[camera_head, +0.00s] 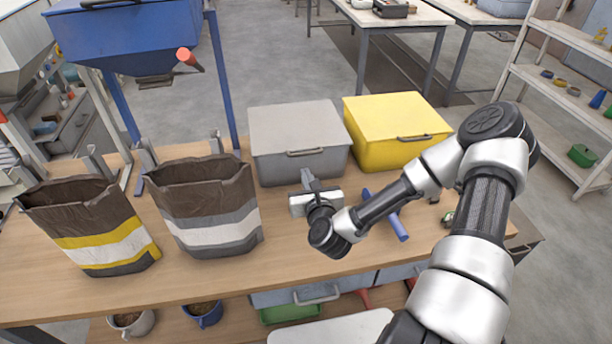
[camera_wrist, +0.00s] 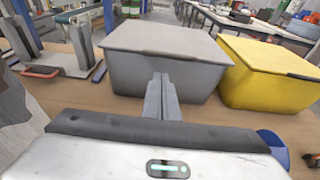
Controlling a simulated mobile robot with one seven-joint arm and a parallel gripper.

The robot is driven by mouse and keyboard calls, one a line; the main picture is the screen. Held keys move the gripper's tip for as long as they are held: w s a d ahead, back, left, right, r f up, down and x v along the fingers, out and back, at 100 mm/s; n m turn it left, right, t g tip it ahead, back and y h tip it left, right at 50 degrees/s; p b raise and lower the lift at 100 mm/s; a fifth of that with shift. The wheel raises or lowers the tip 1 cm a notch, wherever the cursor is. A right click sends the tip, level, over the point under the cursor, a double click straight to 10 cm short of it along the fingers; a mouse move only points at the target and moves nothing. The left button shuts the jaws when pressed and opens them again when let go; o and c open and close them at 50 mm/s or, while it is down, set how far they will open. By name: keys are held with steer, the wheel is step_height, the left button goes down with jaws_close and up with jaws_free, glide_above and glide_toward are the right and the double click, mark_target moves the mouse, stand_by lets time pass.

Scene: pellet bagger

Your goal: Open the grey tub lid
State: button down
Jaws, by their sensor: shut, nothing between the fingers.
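The grey tub (camera_head: 300,166) stands at the back of the wooden bench with its flat lid (camera_head: 294,124) down on it. The lid has a handle (camera_head: 305,152) at its front edge. My gripper (camera_head: 307,178) is in front of the tub, just below the handle, with its fingers pointing at the tub. In the wrist view my gripper (camera_wrist: 162,82) is shut and empty, and its fingers overlap the tub's front (camera_wrist: 195,82). The lid (camera_wrist: 165,40) lies flat there too.
A yellow tub (camera_head: 385,148) with a closed lid stands close to the right. Two open bags, one yellow-striped (camera_head: 100,240) and one grey-striped (camera_head: 215,225), stand to the left. A blue tool-like bar (camera_head: 398,226) lies right of my gripper. The bench's front middle is clear.

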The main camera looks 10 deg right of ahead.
mark_target(301, 155)
steer(key=w, duration=0.2)
steer(key=w+r+p, duration=0.1)
steer(key=w, duration=0.3)
steer(key=shift+w+r+p, duration=0.1)
steer(key=shift+r+p, duration=0.2)
steer(key=shift+p, duration=0.05)
steer(key=shift+r, duration=0.35)
